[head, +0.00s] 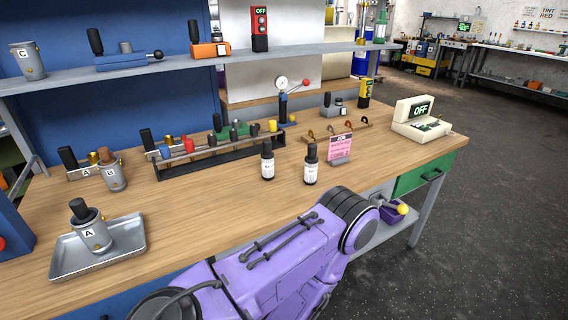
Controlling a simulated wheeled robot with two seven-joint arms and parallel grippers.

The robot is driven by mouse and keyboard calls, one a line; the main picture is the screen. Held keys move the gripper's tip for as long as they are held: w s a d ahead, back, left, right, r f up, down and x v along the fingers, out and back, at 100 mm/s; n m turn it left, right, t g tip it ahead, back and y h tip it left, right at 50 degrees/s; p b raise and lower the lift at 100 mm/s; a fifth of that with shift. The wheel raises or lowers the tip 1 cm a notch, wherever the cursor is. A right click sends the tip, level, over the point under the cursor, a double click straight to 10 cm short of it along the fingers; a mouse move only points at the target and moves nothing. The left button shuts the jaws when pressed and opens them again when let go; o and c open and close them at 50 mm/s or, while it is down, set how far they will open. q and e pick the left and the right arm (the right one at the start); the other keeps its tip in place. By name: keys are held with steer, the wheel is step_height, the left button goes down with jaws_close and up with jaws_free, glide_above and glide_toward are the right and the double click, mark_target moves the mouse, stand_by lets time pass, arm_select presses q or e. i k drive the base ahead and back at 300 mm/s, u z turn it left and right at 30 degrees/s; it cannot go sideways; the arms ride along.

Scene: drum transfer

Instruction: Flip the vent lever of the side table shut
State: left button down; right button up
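A round gauge on a post with a red-knobbed lever (296,88) stands at the back of the wooden bench. The lever sticks out to the right of the gauge. I cannot tell whether this is the vent lever. My purple arm crosses the lower middle of the head view and hides part of the bench front. Neither gripper can be made out.
Open floor (490,210) lies to the right.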

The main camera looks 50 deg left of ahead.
mark_target(402, 208)
steer(key=u, duration=0.6)
steer(key=i, duration=0.8)
steer(key=u, duration=0.9)
